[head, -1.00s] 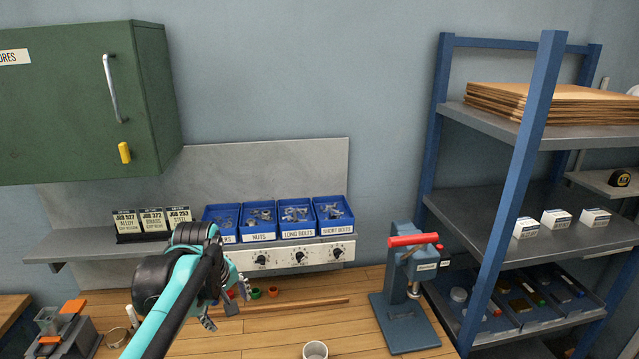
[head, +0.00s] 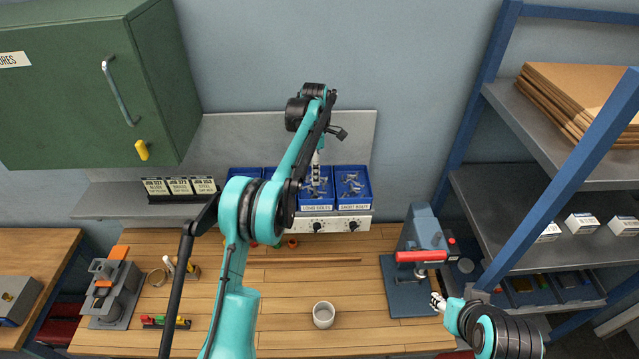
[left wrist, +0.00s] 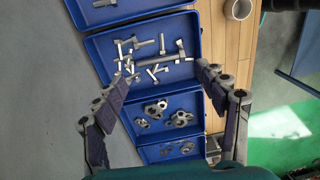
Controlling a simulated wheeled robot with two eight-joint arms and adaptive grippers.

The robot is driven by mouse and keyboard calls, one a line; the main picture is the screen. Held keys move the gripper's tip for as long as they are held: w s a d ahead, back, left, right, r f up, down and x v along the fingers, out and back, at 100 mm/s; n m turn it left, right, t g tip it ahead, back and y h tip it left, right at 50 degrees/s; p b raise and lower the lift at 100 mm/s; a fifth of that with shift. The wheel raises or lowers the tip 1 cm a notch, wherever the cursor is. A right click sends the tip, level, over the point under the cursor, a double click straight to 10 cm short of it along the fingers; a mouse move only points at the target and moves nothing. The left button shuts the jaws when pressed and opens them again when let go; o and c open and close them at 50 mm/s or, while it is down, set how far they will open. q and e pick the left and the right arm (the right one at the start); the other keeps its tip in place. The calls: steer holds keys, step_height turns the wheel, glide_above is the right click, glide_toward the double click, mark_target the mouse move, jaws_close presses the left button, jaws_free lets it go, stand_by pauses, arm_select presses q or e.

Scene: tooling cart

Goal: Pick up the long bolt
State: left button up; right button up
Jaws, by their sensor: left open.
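The long bolts bin (head: 317,207) is a blue tray labelled "LONG BOLTS" on the back shelf. In the left wrist view the bin (left wrist: 186,32) holds several silver bolts in a loose pile, among them a long bolt (left wrist: 165,60) lying across others. My left gripper (head: 316,172) hangs over this bin, pointing down. In the left wrist view the left gripper (left wrist: 162,74) is open and empty, its fingers spread to either side of the pile. My right gripper (head: 438,302) is at the lower right, near the press; its jaws are too small to read.
The short bolts bin (head: 353,206) adjoins on the right, the nuts bin (left wrist: 196,103) on the other side. The press (head: 411,245) with a red handle and a white cup (head: 323,315) stand on the bench. A green cabinet (head: 70,90) hangs at upper left.

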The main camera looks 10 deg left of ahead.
mark_target(316, 189)
arm_select(q)
step_height(316, 189, down, 6)
steer(key=shift+d+r+p, duration=0.1)
steer(key=shift+r+p, duration=0.05)
steer(key=shift+p, duration=0.65)
steer(key=shift+s+f, duration=0.2)
steer(key=c, duration=0.8)
steer(key=shift+r, duration=0.6)
step_height(316, 189, up, 3)
steer(key=shift+f+b, duration=0.1)
steer(key=shift+b, duration=0.6)
steer(key=shift+s+d+r+b, duration=0.35)
steer(key=shift+s+d+r, duration=0.35)
steer(key=shift+d+r, duration=0.8)
steer(key=shift+s+d+r+b, duration=0.4)
steer(key=shift+s+d+r, duration=0.4)
steer(key=shift+d, duration=1.35)
steer(key=shift+s+d+r+b, duration=0.35)
steer(key=shift+s+d+r, duration=0.3)
steer(key=shift+d+r, duration=0.9)
